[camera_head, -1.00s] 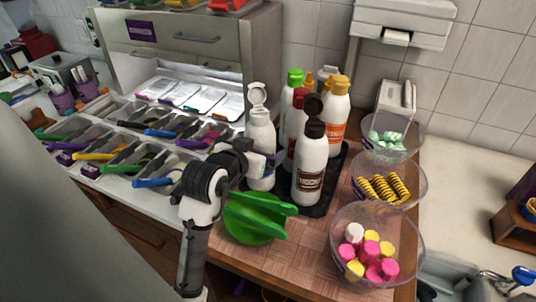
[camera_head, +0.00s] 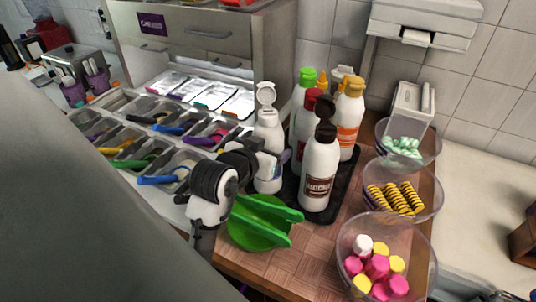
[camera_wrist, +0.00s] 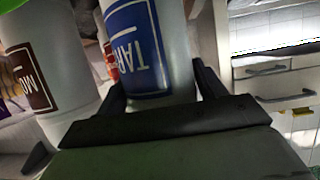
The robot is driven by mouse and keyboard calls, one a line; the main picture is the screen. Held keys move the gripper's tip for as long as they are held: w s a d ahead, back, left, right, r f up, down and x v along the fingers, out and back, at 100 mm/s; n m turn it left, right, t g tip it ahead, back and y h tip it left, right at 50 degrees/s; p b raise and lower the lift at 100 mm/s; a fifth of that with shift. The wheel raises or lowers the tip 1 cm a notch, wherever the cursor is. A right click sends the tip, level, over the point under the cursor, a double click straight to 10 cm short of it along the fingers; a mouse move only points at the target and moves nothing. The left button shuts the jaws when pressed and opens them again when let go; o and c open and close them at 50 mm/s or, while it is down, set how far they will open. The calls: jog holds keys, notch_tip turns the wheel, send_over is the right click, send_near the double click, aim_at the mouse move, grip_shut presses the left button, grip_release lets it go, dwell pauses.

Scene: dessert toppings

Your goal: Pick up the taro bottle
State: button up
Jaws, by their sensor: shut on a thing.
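The taro bottle (camera_head: 267,135) is white with a white flip cap and stands upright at the left end of the bottle group in the head view. In the wrist view its blue label (camera_wrist: 133,35) reads "TAR", upside down. My gripper (camera_wrist: 160,92) is shut on the bottle, with one dark finger on each side of it. In the head view my gripper (camera_head: 272,168) reaches it from the left, low on its body. Its base is partly hidden, so I cannot tell whether it touches the dark mat (camera_head: 335,200).
A brown-capped bottle (camera_head: 319,165) stands close on the right, with other bottles behind. Clear topping bowls (camera_head: 425,275) line the right edge. Trays of coloured-handled utensils (camera_head: 160,155) are left.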

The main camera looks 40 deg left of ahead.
jog(key=shift+r, duration=0.15)
notch_tip(320, 180, up, 19)
jog(key=shift+f+b, duration=0.15)
jog(key=shift+b, duration=0.75)
jog(key=shift+o, duration=1.4)
jog(key=shift+r, duration=0.6)
jog(key=shift+c, duration=1.4)
notch_tip(320, 180, up, 7)
jog(key=p, duration=0.5)
jog(key=shift+p, duration=0.3)
